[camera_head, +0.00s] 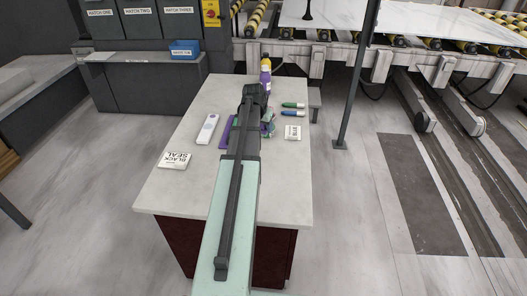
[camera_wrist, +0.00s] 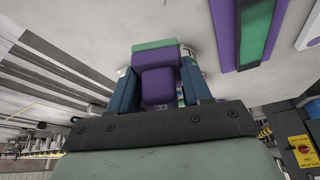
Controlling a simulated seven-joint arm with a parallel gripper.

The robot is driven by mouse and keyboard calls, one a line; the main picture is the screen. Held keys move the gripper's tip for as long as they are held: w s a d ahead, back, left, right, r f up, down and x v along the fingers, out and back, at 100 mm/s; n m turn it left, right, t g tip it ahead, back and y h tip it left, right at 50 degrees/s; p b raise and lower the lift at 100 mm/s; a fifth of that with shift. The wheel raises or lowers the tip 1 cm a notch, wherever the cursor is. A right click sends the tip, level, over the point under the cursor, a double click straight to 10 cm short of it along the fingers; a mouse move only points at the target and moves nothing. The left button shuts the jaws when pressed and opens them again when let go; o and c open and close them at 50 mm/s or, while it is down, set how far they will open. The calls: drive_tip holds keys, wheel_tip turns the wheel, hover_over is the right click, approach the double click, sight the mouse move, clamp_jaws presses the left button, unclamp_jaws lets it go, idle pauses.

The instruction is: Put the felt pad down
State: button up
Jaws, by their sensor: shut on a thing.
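The felt pad (camera_wrist: 158,84) is a purple block with a green layer along its far edge. In the wrist view it sits between the two blue fingers of my gripper (camera_wrist: 158,92), which is shut on it. In the head view my arm hides most of the gripper, and only a bit of purple and green (camera_head: 268,127) shows at its right side. The worktop (camera_head: 190,193) lies below. A flat purple piece with a green stripe lies on it beside the gripper, at upper right in the wrist view (camera_wrist: 247,35). I cannot tell whether the pad touches the worktop.
A white device (camera_head: 207,129) and a BLACK SEAL packet (camera_head: 174,160) lie left of my arm. A green marker (camera_head: 293,105), a blue marker (camera_head: 292,114) and a white card (camera_head: 293,132) lie right. A purple bottle (camera_head: 265,76) stands behind. The worktop's front right is bare.

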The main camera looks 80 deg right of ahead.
sight(265, 149)
drive_tip(key=shift+m, duration=0.4)
drive_tip(key=shift+f, duration=5)
drive_tip(key=shift+f, duration=0.2)
drive_tip(key=o, duration=1)
drive_tip(key=shift+r, duration=0.15)
drive_tip(key=v, duration=1.2)
drive_tip(key=shift+w+d+r, duration=0.1)
drive_tip(key=shift+w, duration=0.05)
